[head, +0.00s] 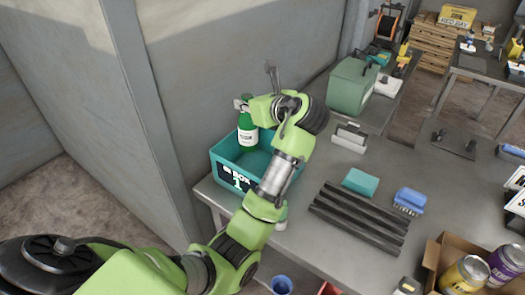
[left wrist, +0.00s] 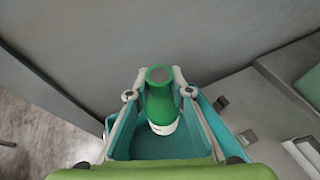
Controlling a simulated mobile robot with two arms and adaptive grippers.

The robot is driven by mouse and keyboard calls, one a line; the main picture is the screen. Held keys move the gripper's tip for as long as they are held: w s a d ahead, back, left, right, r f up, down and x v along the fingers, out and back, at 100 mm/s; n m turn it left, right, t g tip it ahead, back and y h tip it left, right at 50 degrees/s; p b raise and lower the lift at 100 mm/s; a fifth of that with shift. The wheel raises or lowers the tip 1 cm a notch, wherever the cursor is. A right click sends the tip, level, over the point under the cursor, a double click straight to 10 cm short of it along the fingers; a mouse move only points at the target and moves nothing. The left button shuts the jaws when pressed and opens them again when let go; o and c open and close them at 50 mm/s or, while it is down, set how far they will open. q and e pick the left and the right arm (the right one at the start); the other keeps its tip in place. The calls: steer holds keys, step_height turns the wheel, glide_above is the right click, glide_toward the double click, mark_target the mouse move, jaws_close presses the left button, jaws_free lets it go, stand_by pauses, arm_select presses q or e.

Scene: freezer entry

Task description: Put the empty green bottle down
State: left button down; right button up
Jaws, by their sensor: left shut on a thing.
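The green bottle (head: 247,134) with a white label is upright at the left side of the teal box (head: 222,173), which has a dark label with a 1 on its front. My left gripper (head: 243,103) is shut on the bottle near its neck. In the left wrist view the bottle (left wrist: 160,100) is between the two fingers (left wrist: 158,82), with the box's inside around and below it. I cannot tell whether the bottle's base touches the box floor. My right gripper is not in view.
The box stands at the grey table's left end, close to the wall. A dark slatted rack (head: 358,217), a teal sponge (head: 360,182), a blue brush (head: 409,200) and a green case (head: 352,86) are on the table. A cardboard box (head: 432,255) holds cans.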

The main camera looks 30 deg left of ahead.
mark_target(252, 130)
arm_select(q)
steer(key=f, duration=0.2)
steer(key=s+f, duration=0.1)
steer(key=shift+f, duration=0.7)
steer(key=f+p, duration=0.1)
steer(key=f, duration=0.2)
steer(key=shift+w+f, duration=0.15)
steer(key=shift+w, duration=0.05)
steer(key=shift+f, duration=0.2)
steer(key=c, duration=2)
jaws_free()
steer(key=shift+f, duration=0.1)
steer(key=shift+o, duration=0.9)
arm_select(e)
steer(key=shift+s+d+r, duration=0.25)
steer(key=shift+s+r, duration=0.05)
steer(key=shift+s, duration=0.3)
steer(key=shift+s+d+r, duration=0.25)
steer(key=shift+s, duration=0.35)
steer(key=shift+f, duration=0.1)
